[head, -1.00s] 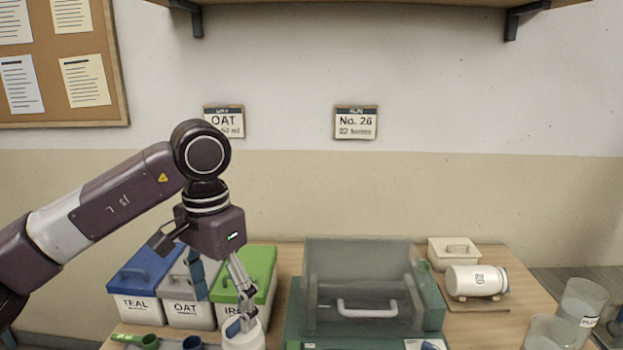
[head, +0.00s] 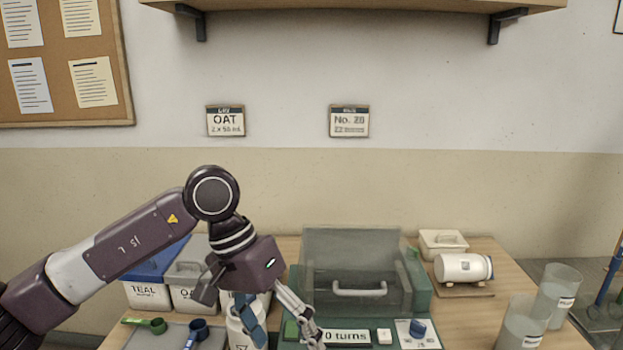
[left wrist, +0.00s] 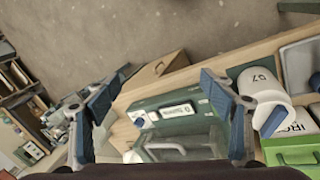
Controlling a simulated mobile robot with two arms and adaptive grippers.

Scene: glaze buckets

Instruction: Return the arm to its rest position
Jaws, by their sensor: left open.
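My left arm (head: 120,250) comes in from the left and reaches over the bench. My left gripper (head: 284,338) points down, open and empty, in front of the green machine's (head: 352,265) left side. A white bottle (head: 238,325) stands just behind the gripper and is partly hidden by it. In the left wrist view the open fingers (left wrist: 165,82) have nothing between them up close; the machine (left wrist: 178,120) lies beyond them, and a white jar (left wrist: 262,85) shows to the right, by the right finger. My right gripper is not in view.
Lidded bins marked TEAL (head: 145,294) and OAT (head: 190,298) stand at the left, with a green scoop (head: 150,325) and blue scoop (head: 196,331) in front. A white jar (head: 463,267) lies on a stand at right. Clear beakers (head: 522,325) stand front right. Space above the bench is clear.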

